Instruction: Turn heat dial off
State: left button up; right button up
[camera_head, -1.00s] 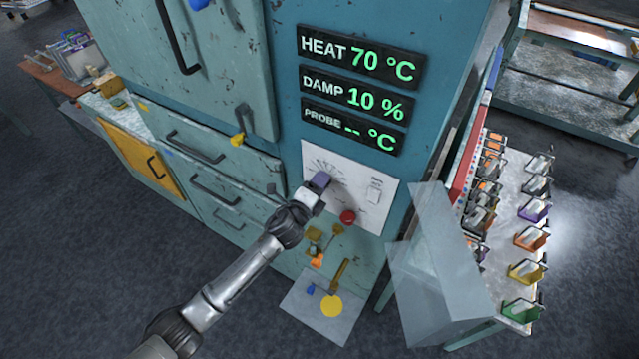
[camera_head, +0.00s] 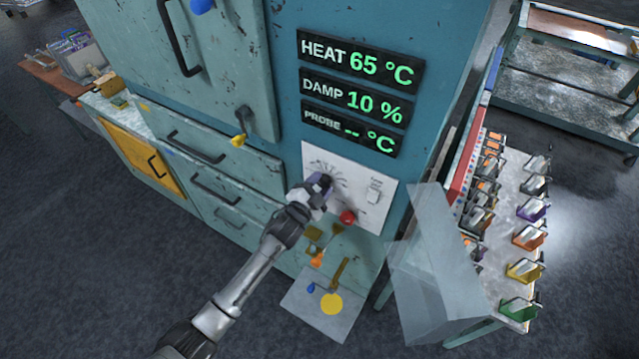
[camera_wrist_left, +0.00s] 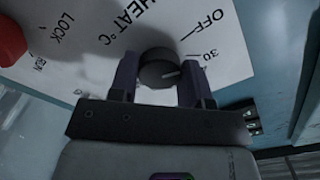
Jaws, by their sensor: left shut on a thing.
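The heat dial (camera_wrist_left: 160,70) is a dark round knob with a pale pointer line, on a white panel (camera_head: 378,168) marked HEAT °C, with OFF and 30 printed beside it. In the left wrist view the pointer line faces right, toward the side where 30 is printed. My left gripper (camera_wrist_left: 160,82) has a finger on each side of the dial and is shut on it. In the head view my left gripper (camera_head: 322,184) covers most of the dial. The heat display (camera_head: 370,66) reads 65 °C. My right gripper is not in view.
A red knob (camera_head: 347,217) sits just right of the dial on the panel; it also shows in the left wrist view (camera_wrist_left: 10,42). A white switch (camera_head: 374,190) is further right. Clear panes (camera_head: 425,265) stand right of the panel. Drawer handles (camera_head: 215,190) stick out at left.

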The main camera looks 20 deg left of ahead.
pick_arm(q)
jog(key=shift+n+p, duration=0.3)
jog(key=shift+n, duration=1.9)
jog(key=o, duration=0.9)
jog(key=shift+s, duration=0.1)
jog(key=shift+s+a+b, duration=0.35)
jog(key=shift+s+a, duration=0.05)
jog(key=shift+s, duration=1.85)
jog(key=shift+s+a+b, duration=0.3)
jog(key=shift+s+a, duration=0.05)
jog(key=shift+s, duration=1.9)
jog(key=shift+s+a+b, duration=0.35)
jog(key=shift+s+a, duration=0.05)
jog(key=shift+s, duration=1.85)
